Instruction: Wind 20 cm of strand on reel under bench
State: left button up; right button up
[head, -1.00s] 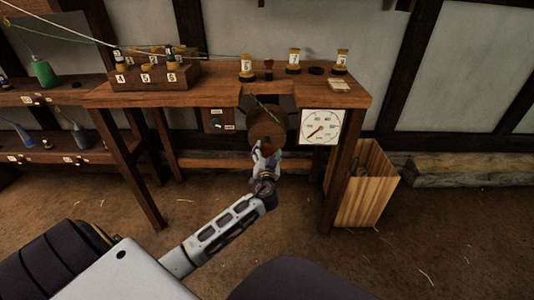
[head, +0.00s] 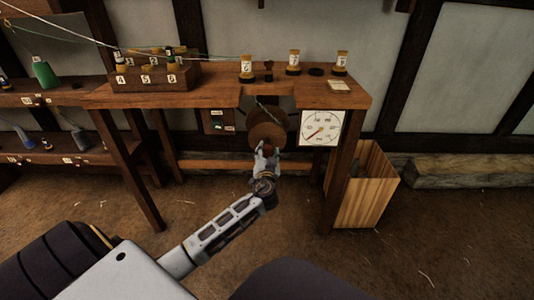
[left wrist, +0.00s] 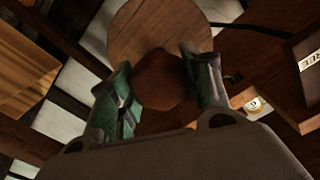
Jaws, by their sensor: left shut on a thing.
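The round wooden reel (head: 265,133) hangs under the bench (head: 205,95), below a notch in its front edge. A greenish strand (head: 268,108) runs down through the notch toward the reel. My left gripper (head: 266,154) is in front of the reel. In the left wrist view its green-padded fingers (left wrist: 158,88) are shut on a brown knob (left wrist: 160,78), with the reel's disc (left wrist: 160,28) right behind it. The gauge (head: 320,127) right of the reel has its red needle pointing lower left. My right gripper does not show.
A numbered wooden block (head: 150,78) with bobbins stands on the bench's left. Labelled spools (head: 293,63) stand along the back. A wooden bin (head: 370,185) is by the right leg. A small switch panel (head: 217,122) is left of the reel. The floor in front is open.

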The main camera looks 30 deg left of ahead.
pick_arm(q)
jog(key=shift+m+p, duration=0.35)
jog(key=shift+m, duration=0.05)
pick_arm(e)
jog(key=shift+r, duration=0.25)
